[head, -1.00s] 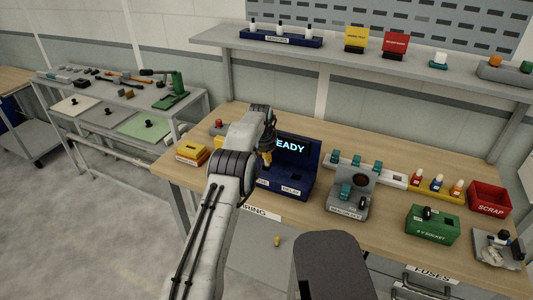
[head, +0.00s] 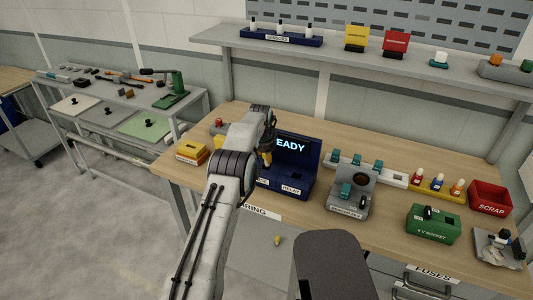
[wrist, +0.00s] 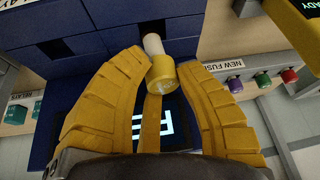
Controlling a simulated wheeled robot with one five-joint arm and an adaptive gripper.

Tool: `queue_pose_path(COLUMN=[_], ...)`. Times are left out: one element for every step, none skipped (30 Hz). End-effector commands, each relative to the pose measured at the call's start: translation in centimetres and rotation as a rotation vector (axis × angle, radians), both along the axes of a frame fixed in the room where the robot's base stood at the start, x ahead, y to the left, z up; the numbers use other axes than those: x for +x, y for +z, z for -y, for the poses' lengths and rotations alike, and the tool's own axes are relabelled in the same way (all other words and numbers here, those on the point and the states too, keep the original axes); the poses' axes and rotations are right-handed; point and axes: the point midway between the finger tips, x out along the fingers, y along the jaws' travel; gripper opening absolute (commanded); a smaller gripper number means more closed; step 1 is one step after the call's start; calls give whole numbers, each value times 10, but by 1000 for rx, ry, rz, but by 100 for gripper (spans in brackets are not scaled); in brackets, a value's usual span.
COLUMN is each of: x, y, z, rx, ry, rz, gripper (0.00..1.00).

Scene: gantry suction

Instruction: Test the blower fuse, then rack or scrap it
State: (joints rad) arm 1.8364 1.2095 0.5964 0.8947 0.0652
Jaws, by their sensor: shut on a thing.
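My gripper (wrist: 160,85) is shut on the fuse (wrist: 160,72), which has a yellow cap and a white end. In the wrist view the fuse's white end is against the dark blue tester (wrist: 85,25); I cannot tell whether it is seated in a slot. In the head view my gripper (head: 266,158) is over the left part of the tester (head: 298,183), whose screen (head: 291,146) reads READY, partly covered by my arm. The red scrap bin (head: 490,198) is at the right. A yellow rack (head: 428,187) holds several coloured fuses.
A grey fixture with a round dial (head: 360,181) stands right of the tester, and a green socket block (head: 433,224) is nearer the front edge. A yellow block (head: 192,151) sits at the left. A shelf (head: 350,58) runs above the bench.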

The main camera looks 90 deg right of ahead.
Motion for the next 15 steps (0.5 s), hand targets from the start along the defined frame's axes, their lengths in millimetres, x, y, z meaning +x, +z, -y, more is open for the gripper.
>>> queue_pose_path(x=[0,0,0,0,0,0,0,0,0,0,0,0,0,0,0], y=[-3,-2,-1,0,0,2,2,3,4,4,5,5,5,5,5], z=[-2,-2,-2,-2,-2,-2,-2,-2,-2,-2,-2,-2,-1,-1,-1], rx=[10,10,10,11,11,10,10,9,9,8,8,7,7,7,6], ry=[-1,-1,-1,-1,-1,-1,-1,-1,-1,-1,-1,-1,-1,-1,-1], rz=[3,3,3,3,3,3,3,2,2,2,2,2,2,2,1], gripper=[0,0,0,0,0,0,0,0,0,0,0,0,0,0,0])
